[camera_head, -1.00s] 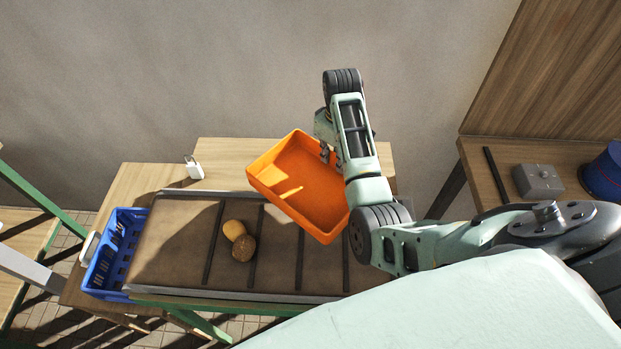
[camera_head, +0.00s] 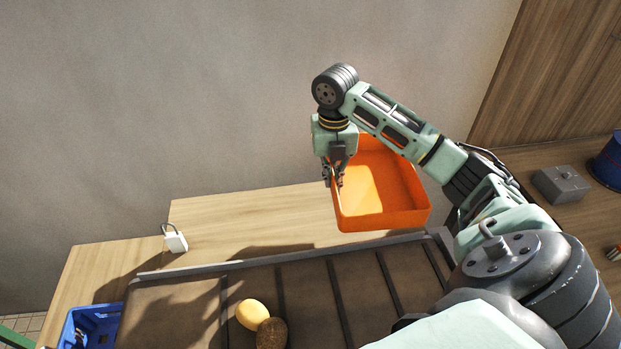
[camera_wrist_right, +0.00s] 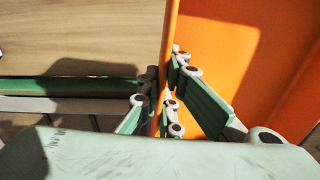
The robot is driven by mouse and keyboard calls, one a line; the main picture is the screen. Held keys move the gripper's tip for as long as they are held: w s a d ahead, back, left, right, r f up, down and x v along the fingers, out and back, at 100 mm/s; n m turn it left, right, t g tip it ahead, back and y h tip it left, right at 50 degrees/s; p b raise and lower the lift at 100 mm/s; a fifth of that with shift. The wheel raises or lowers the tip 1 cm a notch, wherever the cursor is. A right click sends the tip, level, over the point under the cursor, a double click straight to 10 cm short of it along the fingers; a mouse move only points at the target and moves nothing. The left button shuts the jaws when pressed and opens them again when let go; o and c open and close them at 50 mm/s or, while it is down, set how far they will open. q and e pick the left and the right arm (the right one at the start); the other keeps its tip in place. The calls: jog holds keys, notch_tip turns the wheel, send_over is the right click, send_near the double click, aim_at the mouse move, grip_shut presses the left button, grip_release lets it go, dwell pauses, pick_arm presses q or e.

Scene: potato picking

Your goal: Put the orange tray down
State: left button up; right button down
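The orange tray (camera_head: 381,219) hangs from my right gripper (camera_head: 334,180), over the right end of the wooden table behind the conveyor. The tray looks roughly level and is empty as far as I can see. In the right wrist view my right gripper (camera_wrist_right: 162,108) has its fingers on both sides of the wall of the orange tray (camera_wrist_right: 222,45), closed on it. A gap to the surface below is hard to judge. My left gripper is not in view.
The wooden table (camera_head: 255,212) is clear behind the conveyor (camera_head: 180,310), with a white padlock-like item (camera_head: 175,241) at its left. Two potatoes (camera_head: 253,314) lie on the belt. A blue crate (camera_head: 75,325) is at lower left. A grey box (camera_head: 562,184) sits on the right table.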

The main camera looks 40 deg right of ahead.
jog(key=shift+s+f+n, duration=0.25)
jog(key=shift+s+n, duration=0.2)
jog(key=shift+n, duration=0.05)
jog(key=w+a+f+p, duration=0.1)
jog(key=w+a+f, duration=0.1)
jog(key=f, duration=0.1)
jog(key=w+a+f+p, duration=0.1)
jog(key=w+a+f, duration=0.2)
jog(key=f, duration=0.1)
jog(key=w+a+f+p, duration=0.1)
jog(key=w+a+f, duration=0.1)
jog(key=w+f, duration=0.1)
jog(key=shift+w+a+f+p, duration=0.2)
jog(key=shift+w+f+p, duration=0.05)
jog(key=shift+p, duration=0.15)
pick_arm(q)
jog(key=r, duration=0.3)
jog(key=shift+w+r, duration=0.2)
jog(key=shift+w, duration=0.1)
pick_arm(e)
jog(key=shift+f, duration=0.2)
jog(key=shift+f, duration=0.3)
jog(key=c, duration=2)
grip_release()
jog(key=shift+r, duration=0.1)
